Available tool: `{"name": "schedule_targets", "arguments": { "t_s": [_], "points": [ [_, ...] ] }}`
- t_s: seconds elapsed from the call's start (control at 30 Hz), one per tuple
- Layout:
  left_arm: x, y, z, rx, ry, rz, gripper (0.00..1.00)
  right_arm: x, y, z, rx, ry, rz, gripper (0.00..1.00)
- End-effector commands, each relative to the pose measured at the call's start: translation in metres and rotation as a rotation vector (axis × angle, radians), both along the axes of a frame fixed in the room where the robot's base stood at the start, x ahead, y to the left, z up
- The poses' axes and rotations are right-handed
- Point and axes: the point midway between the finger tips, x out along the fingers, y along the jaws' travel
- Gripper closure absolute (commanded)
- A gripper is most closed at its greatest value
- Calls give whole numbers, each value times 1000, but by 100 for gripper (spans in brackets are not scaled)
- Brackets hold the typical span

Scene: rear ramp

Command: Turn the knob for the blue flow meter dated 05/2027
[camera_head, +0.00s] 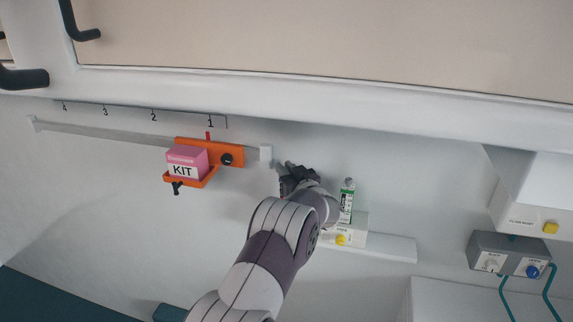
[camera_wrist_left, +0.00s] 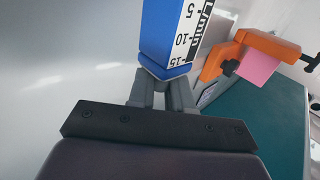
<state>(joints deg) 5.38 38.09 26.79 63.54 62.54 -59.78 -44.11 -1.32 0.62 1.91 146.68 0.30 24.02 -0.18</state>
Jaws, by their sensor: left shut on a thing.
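My left gripper (camera_head: 299,179) is at the wall, left of a green-marked flow meter (camera_head: 347,200). In the left wrist view my left gripper (camera_wrist_left: 163,92) is shut on the end of a blue flow meter (camera_wrist_left: 165,35) with a white L/min scale. The gripper and arm hide the blue meter in the head view. The green meter stands upright on a white block (camera_head: 358,229) with a yellow knob (camera_head: 340,240). No date is readable. My right gripper is not in view.
An orange bracket (camera_head: 234,154) on a wall rail (camera_head: 95,133) carries a pink KIT box (camera_head: 184,164). A grey panel (camera_head: 511,256) at right has a white knob (camera_head: 491,265) and a blue knob (camera_head: 532,272), with teal hoses below. A white ledge (camera_head: 395,248) lies right of my arm.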

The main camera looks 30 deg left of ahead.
Motion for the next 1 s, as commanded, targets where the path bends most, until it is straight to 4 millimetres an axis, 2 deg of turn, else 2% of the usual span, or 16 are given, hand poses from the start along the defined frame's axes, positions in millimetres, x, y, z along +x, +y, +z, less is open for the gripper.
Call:
{"name": "schedule_targets", "arguments": {
  "t_s": [0.57, 0.6, 0.67, 1.0],
  "points": [
    [0, 0, 1, 1, -3, 37, 100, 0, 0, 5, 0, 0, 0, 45],
    [0, 0, 1, 1, -3, 37, 78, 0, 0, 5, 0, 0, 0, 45],
    [0, 0, 1, 1, -3, 37, 59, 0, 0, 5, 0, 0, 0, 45],
    [-2, -4, -1, 0, -1, 36, 59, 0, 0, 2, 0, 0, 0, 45]
  ]
}}
